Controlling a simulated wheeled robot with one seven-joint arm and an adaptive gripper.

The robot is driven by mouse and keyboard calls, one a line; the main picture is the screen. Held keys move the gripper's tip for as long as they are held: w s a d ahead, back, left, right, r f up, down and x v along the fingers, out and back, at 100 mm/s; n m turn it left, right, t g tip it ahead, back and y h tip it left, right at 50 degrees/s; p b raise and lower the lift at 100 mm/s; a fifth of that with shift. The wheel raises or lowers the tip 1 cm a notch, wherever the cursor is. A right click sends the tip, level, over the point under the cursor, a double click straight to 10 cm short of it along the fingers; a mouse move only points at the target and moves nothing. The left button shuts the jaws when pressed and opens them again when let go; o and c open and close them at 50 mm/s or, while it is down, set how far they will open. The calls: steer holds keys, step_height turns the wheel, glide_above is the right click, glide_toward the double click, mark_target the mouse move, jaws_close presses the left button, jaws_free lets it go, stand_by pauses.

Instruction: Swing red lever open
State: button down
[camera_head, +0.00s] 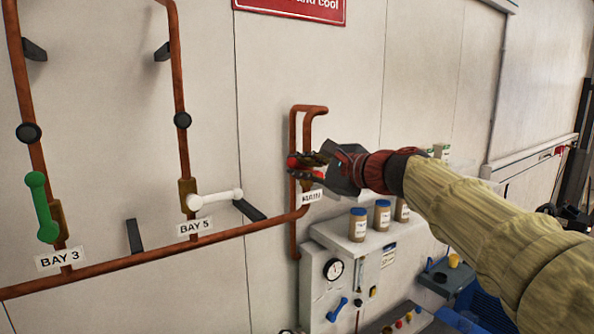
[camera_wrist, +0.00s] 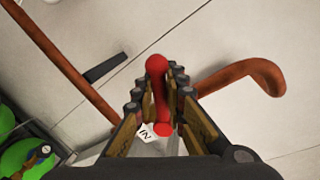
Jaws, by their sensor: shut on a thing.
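The red lever (camera_wrist: 158,85) shows in the wrist view between the two fingers of my gripper (camera_wrist: 160,88), with its round knob end up the picture. In the head view the red lever's end (camera_head: 292,162) pokes out past the fingertips, by the copper pipe at the MAIN label. My gripper (camera_head: 308,168) is shut on the lever there, and my arm reaches in from the right. The MAIN label (camera_head: 312,197) is partly covered. The valve body behind the fingers is mostly hidden.
A white lever (camera_head: 215,198) at BAY 5 and a green lever (camera_head: 41,207) at BAY 3 sit on copper pipes to the left. Several blue-lidded jars (camera_head: 358,225) stand on a grey cabinet (camera_head: 314,262) below my gripper.

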steer(key=shift+w+d+r+m, duration=0.15)
steer(key=shift+d+r+m, duration=0.2)
steer(key=shift+r+m, duration=0.45)
steer(key=shift+y, duration=0.3)
steer(key=c, duration=1.9)
jaws_free()
steer(key=shift+d+f, duration=0.1)
steer(key=shift+o, duration=0.3)
steer(key=shift+w+f, duration=0.1)
steer(key=v, duration=1.2)
steer(key=shift+c, duration=0.2)
